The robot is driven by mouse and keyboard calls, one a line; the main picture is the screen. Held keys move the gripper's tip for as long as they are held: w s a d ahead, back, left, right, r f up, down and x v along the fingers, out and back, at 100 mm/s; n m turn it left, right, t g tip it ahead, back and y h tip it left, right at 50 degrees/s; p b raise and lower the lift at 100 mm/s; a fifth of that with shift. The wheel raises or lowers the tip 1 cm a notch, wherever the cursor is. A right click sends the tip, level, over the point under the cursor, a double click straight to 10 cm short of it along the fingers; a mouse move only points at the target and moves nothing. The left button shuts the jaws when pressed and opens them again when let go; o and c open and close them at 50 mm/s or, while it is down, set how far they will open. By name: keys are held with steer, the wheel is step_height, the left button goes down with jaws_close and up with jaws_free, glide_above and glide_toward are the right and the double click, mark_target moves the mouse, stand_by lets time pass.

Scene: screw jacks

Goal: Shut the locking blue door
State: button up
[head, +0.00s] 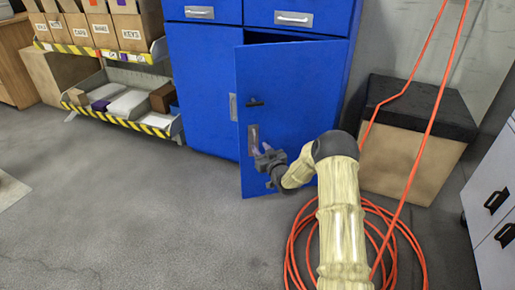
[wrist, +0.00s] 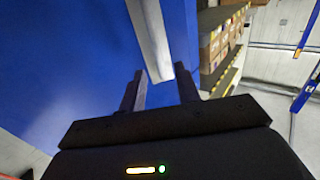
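The blue door (head: 300,100) is the right-hand door of a blue cabinet. It stands ajar, swung out from the cabinet, with a dark gap above its top edge. It has a small black latch or handle (head: 254,103) and a silver plate (head: 253,132) lower down near its free edge. My gripper (head: 263,152) is in front of the door's lower part, by the silver plate. In the wrist view, my gripper (wrist: 160,88) has its fingers apart, with a silver strip (wrist: 150,40) on the blue surface showing between them. Whether they touch the door is unclear.
The left cabinet door (head: 203,90) looks shut. An orange hose (head: 400,240) coils on the floor beneath my arm, and a box with a black top (head: 415,150) stands right of the cabinet. A bin shelf (head: 120,100) is at left. The floor at front left is clear.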

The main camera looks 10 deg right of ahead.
mark_target(255, 142)
steer(key=shift+b+x, duration=0.75)
steer(key=shift+x, duration=1.35)
steer(key=shift+c, duration=0.2)
jaws_close()
steer(key=shift+w, duration=0.25)
